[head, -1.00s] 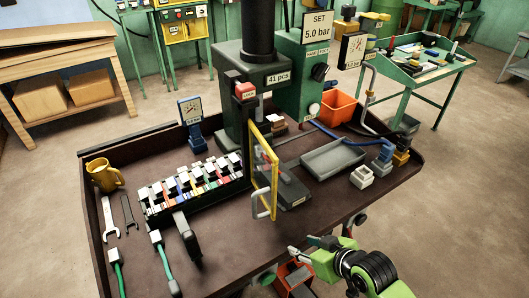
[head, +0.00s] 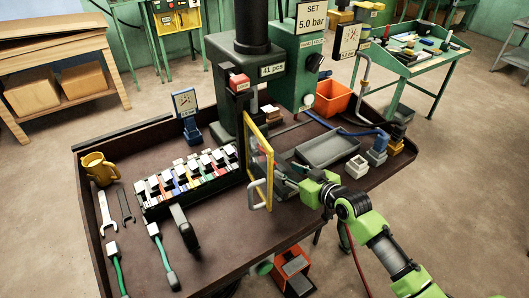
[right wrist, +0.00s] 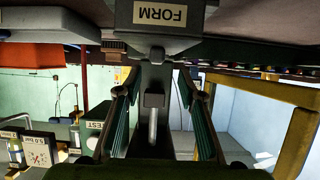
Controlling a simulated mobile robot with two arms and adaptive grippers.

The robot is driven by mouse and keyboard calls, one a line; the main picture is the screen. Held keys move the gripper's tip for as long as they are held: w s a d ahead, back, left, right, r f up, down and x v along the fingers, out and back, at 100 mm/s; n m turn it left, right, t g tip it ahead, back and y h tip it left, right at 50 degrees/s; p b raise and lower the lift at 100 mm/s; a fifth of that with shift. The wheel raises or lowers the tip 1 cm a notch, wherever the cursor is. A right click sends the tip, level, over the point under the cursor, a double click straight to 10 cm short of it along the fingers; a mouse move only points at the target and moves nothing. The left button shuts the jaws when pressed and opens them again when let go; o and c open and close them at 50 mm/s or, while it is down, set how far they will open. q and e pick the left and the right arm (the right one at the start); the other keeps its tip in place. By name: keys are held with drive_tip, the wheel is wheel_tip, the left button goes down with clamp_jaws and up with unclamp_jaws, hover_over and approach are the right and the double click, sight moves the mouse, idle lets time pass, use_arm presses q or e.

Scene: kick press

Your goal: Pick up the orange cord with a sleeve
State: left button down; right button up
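A dark rack (head: 192,193) with several white-topped, coloured cords stands on the left half of the bench; they are too small to tell which is the orange one with a sleeve. My right gripper (head: 290,172) reaches in beside the yellow guard frame at the press. In the right wrist view its two fingers (right wrist: 160,100) are spread apart, near a grey block labelled FORM (right wrist: 160,13). I see no cord between them. My left gripper is out of view.
The green press (head: 256,90) and yellow guard (head: 269,175) stand mid-bench. A grey tray (head: 325,150), a white block (head: 356,166) and an orange bin (head: 333,98) lie right. A yellow mug (head: 99,168) and wrenches are left.

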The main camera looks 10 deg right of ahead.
sight(280, 165)
drive_tip(key=shift+d+p+x, duration=0.15)
drive_tip(key=shift+x, duration=1.45)
drive_tip(key=shift+d+p+x, duration=0.1)
drive_tip(key=shift+p+x, duration=0.05)
drive_tip(key=shift+x, duration=1.5)
drive_tip(key=shift+d, duration=0.1)
clamp_jaws()
